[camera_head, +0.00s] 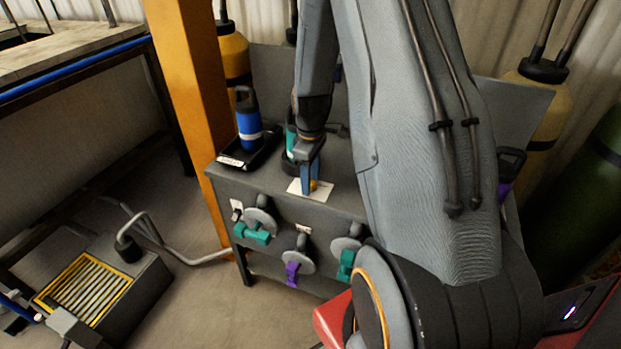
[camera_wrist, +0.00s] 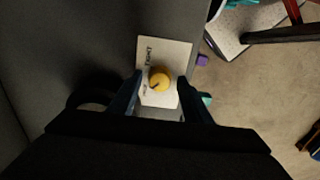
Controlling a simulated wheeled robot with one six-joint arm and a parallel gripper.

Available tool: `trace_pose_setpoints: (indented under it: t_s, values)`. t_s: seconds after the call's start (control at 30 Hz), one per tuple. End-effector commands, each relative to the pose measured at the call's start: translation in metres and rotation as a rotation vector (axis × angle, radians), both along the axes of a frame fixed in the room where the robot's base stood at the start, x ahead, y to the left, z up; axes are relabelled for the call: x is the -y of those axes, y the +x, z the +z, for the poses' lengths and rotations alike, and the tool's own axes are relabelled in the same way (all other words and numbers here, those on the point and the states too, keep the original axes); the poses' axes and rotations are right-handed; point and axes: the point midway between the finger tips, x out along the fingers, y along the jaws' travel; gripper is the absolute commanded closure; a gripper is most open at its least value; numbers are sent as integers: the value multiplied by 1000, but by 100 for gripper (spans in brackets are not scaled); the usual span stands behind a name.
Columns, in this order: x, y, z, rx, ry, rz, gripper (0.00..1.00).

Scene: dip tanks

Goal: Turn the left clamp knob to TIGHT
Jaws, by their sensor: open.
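A yellow round knob (camera_wrist: 160,79) sits on a white label plate (camera_wrist: 174,48) in the wrist view. Dark lettering that appears to read TIGHT runs along the plate's upper part; smaller lettering lower left is unclear. A dark mark on the knob points toward the lower left. My gripper (camera_wrist: 159,81) is open, with one blue finger on each side of the knob and gaps showing. In the head view my gripper (camera_head: 309,178) points down at the grey bench top, and the knob (camera_head: 314,186) shows beside a finger. I see no second clamp knob; my arm hides part of the bench.
A blue bottle (camera_head: 248,122) stands in a black tray (camera_head: 262,155) left of my gripper. A teal bottle (camera_head: 290,140) is close behind it. Teal and purple handles (camera_head: 292,272) hang on the bench front (camera_head: 325,238). An orange post (camera_head: 190,90) stands at left.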

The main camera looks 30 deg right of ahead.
Motion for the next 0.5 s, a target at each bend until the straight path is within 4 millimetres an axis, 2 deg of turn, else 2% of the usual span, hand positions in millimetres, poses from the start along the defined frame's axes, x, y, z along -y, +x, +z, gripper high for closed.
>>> trace_pose_setpoints:
  t_s: [0.07,0.3,0.5]
  values:
    - [0,0,0,0,0,0,55]
    - [0,0,0,0,0,0,96]
    - [0,0,0,0,0,-10,96]
